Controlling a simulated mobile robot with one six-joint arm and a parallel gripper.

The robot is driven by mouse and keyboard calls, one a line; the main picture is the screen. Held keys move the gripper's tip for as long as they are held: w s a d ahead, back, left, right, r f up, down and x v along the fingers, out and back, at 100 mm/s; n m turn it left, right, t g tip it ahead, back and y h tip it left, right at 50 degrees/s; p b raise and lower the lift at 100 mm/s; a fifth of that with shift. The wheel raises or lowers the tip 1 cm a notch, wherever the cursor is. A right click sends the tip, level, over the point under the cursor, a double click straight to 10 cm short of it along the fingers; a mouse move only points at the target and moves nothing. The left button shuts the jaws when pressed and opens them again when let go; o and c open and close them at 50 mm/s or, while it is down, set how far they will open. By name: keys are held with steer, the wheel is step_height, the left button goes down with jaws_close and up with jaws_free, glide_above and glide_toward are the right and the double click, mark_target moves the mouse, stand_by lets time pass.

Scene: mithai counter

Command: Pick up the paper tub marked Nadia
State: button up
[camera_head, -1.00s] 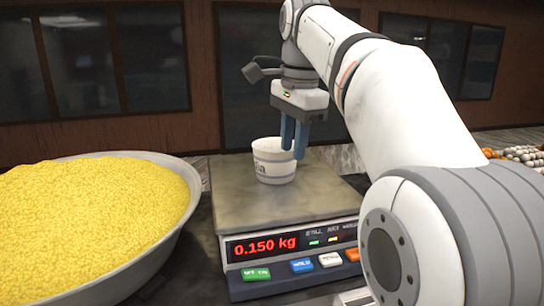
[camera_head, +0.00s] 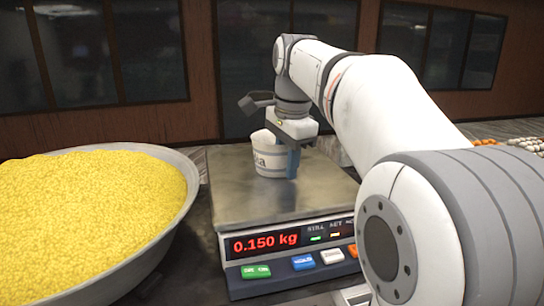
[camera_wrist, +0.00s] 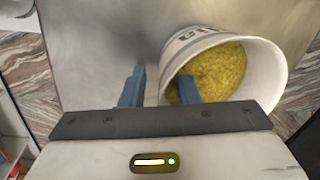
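The white paper tub (camera_head: 268,165) stands upright on the scale's metal plate (camera_head: 237,196); only the end of its printed name shows, reading like "ia". It holds yellow grains, seen in the wrist view, where its white wall (camera_wrist: 262,72) fills the right side. My gripper (camera_wrist: 162,76) is open and lowered at the tub's rim. One blue finger is inside the tub over the grains, the other outside, with the wall between them. A gap shows between the outer finger and the wall. In the head view my gripper (camera_head: 287,165) partly covers the tub's right side.
The scale's display (camera_head: 265,243) reads 0.150 kg, with coloured buttons below. A wide metal bowl (camera_head: 178,232) heaped with yellow grains stands close on the left. Orange and white sweets (camera_head: 527,145) lie at the far right. The plate around the tub is clear.

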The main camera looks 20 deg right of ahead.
jaws_close()
steer(key=shift+r, duration=0.1)
stand_by(0.6)
